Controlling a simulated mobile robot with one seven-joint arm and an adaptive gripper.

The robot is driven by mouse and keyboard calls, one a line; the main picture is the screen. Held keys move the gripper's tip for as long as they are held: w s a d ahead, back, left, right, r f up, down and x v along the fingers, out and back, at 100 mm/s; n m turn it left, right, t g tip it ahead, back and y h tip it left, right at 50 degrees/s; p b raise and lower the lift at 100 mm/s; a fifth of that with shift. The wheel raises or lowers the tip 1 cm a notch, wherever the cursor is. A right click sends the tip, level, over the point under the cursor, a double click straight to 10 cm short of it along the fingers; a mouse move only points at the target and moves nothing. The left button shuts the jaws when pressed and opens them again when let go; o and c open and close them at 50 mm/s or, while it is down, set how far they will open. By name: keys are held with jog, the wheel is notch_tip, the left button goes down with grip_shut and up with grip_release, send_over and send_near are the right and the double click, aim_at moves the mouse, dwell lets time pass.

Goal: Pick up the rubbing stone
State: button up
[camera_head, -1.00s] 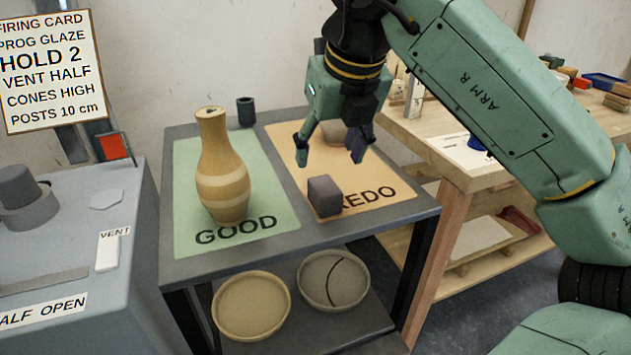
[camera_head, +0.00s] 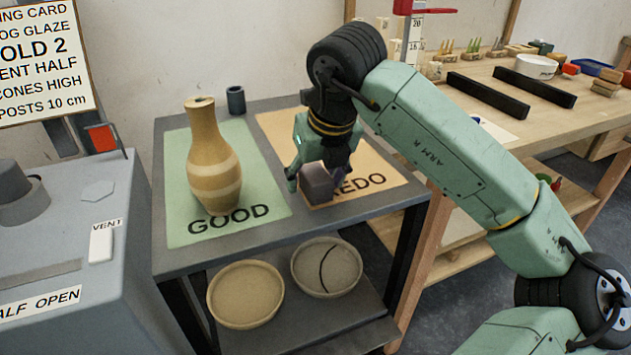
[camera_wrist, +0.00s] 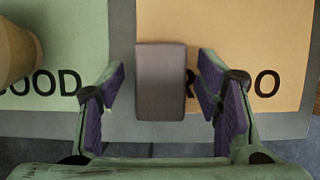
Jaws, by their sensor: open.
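The rubbing stone, a grey-purple block (camera_head: 317,184), sits at the front left of the orange REDO mat (camera_head: 383,172). In the wrist view the block (camera_wrist: 161,82) lies between the two fingers, covering part of the REDO lettering. My gripper (camera_head: 318,182) is open and low around the block, one finger on each side. In the wrist view, gaps show between the block and both purple finger pads of my gripper (camera_wrist: 161,95); the right pad looks nearer.
A tall striped vase (camera_head: 214,160) stands on the green GOOD mat (camera_head: 183,225), left of my gripper. A small dark cup (camera_head: 236,100) is at the table's back. Two bowls, one plain (camera_head: 245,320) and one cracked (camera_head: 327,290), sit on the lower shelf.

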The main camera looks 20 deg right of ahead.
aim_at(311, 171)
jog(key=shift+c, duration=0.5)
grip_shut()
jog(key=shift+r, duration=0.1)
jog(key=shift+r, duration=0.4)
jog(key=r, duration=0.2)
jog(key=shift+s+a+r+b, duration=0.25)
jog(key=shift+r+b, duration=0.05)
jog(key=s+a+r+b, duration=0.1)
jog(key=s+a, duration=0.9)
jog(key=a, duration=0.1)
jog(key=shift+a+r+b, duration=0.25)
jog(key=shift+a+b, duration=0.05)
jog(key=shift+b, duration=0.1)
